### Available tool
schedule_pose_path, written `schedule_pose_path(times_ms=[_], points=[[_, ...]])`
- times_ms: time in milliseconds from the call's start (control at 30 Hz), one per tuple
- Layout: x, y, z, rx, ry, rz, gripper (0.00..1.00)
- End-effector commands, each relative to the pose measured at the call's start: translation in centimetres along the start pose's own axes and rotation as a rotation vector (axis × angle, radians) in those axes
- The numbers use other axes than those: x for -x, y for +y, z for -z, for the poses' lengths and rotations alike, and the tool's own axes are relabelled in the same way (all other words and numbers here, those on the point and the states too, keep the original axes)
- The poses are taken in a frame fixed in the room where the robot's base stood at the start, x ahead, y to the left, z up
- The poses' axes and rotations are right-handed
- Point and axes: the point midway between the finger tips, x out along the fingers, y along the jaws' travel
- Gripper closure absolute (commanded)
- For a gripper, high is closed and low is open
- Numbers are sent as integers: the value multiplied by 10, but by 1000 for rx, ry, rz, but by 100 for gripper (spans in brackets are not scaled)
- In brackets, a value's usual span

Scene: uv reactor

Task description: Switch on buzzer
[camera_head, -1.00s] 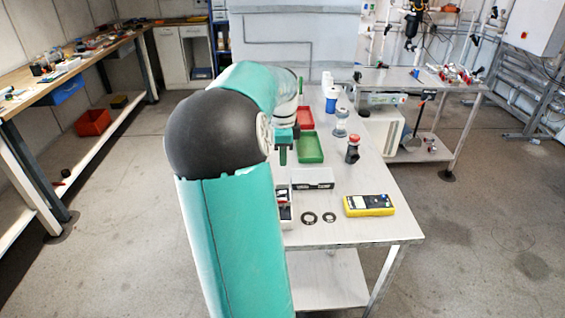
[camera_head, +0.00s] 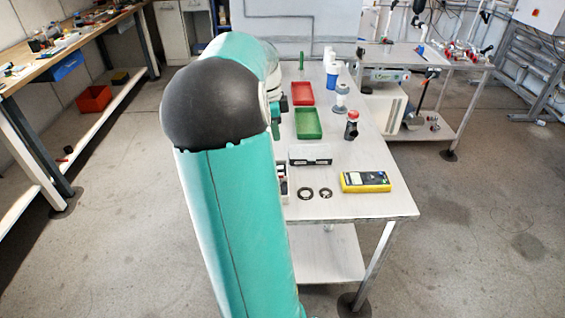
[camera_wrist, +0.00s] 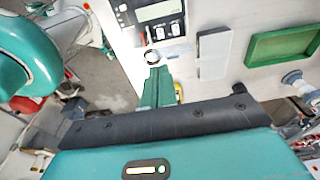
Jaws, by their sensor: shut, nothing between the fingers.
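I cannot tell for certain which thing is the buzzer. A device with a grey display and dark buttons (camera_wrist: 160,12) lies on the table at the top of the wrist view. My gripper (camera_wrist: 157,80) shows there as a green finger pair, shut and empty, pointing toward a round ring (camera_wrist: 153,57) just below that device. In the head view my gripper (camera_head: 275,128) is partly hidden behind my arm, left of the green tray. A small box (camera_head: 282,183) at the table's left edge is also partly hidden by my arm.
The table holds a green tray (camera_head: 308,137), a red tray (camera_head: 302,100), a black-and-white box (camera_head: 310,161), a yellow meter (camera_head: 365,182), a red-topped dark fitting (camera_head: 351,131) and a pale fitting (camera_head: 341,104).

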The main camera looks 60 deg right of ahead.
Motion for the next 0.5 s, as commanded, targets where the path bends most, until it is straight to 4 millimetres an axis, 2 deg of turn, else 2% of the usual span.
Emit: schedule_pose_path(times_ms=[167,500], points=[[-16,0,-1,0,0,-4,100],[-81,1,1,-2,0,-5,100]])
